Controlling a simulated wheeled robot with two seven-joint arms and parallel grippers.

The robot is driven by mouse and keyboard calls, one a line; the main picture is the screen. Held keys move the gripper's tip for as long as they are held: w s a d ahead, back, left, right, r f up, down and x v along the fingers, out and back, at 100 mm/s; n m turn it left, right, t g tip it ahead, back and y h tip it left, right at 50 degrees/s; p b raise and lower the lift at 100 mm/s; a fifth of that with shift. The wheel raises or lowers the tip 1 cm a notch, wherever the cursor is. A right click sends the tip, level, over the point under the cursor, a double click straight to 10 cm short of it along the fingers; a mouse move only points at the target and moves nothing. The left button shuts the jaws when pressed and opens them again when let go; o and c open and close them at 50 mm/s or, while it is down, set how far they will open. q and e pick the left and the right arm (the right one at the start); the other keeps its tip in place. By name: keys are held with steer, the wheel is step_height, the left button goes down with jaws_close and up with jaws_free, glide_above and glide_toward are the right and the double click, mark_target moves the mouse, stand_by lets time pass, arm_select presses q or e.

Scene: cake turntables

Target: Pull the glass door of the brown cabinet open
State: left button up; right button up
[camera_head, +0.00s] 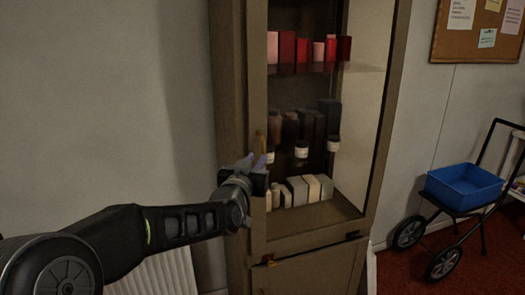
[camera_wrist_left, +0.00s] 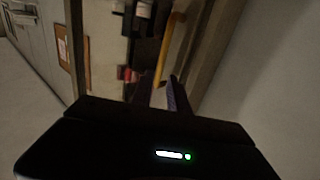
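The brown cabinet (camera_head: 228,90) stands upright at the middle of the head view. Its glass door (camera_head: 305,95) appears shut, and shelves of goods show through it. A slim brass handle (camera_head: 260,141) is on the door's left edge; it shows as a gold bar in the left wrist view (camera_wrist_left: 169,45). My left gripper (camera_head: 259,163) is at the handle's lower end. In the wrist view its fingers (camera_wrist_left: 160,90) are apart, with the handle's end between or just beyond them; contact cannot be told. My right gripper is out of view.
A lower cabinet door (camera_head: 310,274) is below the glass one. A wheeled cart with a blue bin (camera_head: 464,188) stands on the red carpet at right. A cork board (camera_head: 480,35) hangs on the wall. A white radiator (camera_head: 155,272) is at lower left.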

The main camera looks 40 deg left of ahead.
mark_target(262, 151)
arm_select(q)
steer(key=p+x, duration=0.1)
steer(key=x, duration=0.6)
steer(key=shift+w+p, duration=0.1)
steer(key=shift+p, duration=0.25)
jaws_close()
stand_by(1.1)
